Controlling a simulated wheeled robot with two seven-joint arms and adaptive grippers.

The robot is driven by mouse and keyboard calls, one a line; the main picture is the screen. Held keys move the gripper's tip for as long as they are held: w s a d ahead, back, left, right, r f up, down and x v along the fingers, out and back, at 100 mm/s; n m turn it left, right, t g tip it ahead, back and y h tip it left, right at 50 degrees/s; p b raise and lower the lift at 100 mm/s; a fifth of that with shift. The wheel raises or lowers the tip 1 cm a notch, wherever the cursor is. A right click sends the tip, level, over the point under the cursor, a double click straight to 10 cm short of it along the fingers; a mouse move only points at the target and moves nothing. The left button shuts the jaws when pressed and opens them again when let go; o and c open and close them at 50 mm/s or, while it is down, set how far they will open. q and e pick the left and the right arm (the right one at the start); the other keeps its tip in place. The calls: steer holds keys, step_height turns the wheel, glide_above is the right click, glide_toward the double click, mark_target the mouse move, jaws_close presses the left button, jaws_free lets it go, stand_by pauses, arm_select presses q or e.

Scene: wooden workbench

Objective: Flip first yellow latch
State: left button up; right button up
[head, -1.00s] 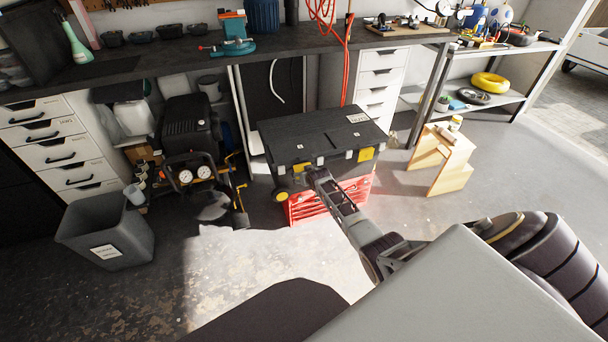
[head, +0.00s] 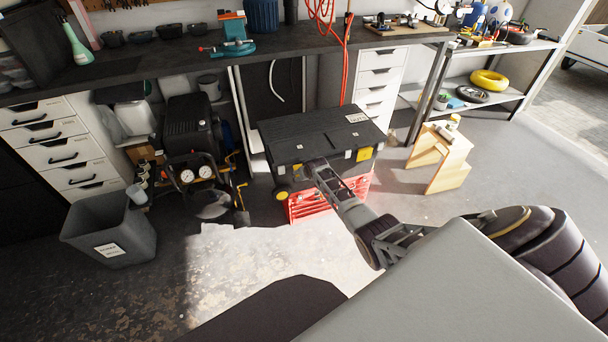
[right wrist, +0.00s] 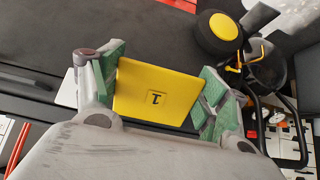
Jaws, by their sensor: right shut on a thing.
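In the head view this gripper (head: 313,168) is at the left part of the toolbox front and mostly hides that latch. A second yellow latch (head: 364,154) shows further right on the front. My left gripper is not in view.
A black wheel with a yellow hub (right wrist: 222,26) shows beside the gripper in the wrist view. A compressor with gauges (head: 195,172) and a grey bin (head: 110,232) stand left. A wooden step stool (head: 440,165) stands right. The floor in front is clear.

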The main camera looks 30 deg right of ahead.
steer(key=shift+r+g+p, duration=0.35)
steer(key=shift+g+p, duration=0.05)
steer(key=shift+g, duration=0.3)
steer(key=shift+s+r+g+y, duration=0.2)
steer(key=shift+r+g+y, duration=0.1)
steer(key=shift+g, duration=0.6)
steer(key=shift+r+g+b, duration=0.15)
steer(key=shift+g+b, duration=0.35)
steer(key=shift+b, duration=0.05)
steer(key=shift+r+b, duration=0.1)
steer(key=shift+b, duration=0.2)
steer(key=shift+r+g+y+b, duration=0.15)
steer(key=shift+g+y+b, duration=0.15)
steer(key=shift+g+b, duration=0.2)
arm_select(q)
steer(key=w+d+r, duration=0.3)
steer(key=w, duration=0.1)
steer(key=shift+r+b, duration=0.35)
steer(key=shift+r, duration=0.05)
arm_select(e)
steer(key=shift+s+r+g, duration=0.1)
steer(key=shift+r+g, duration=0.1)
steer(key=shift+g, duration=0.2)
steer(key=o, duration=1)
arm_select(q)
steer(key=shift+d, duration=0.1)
arm_select(e)
steer(key=shift+o, duration=0.2)
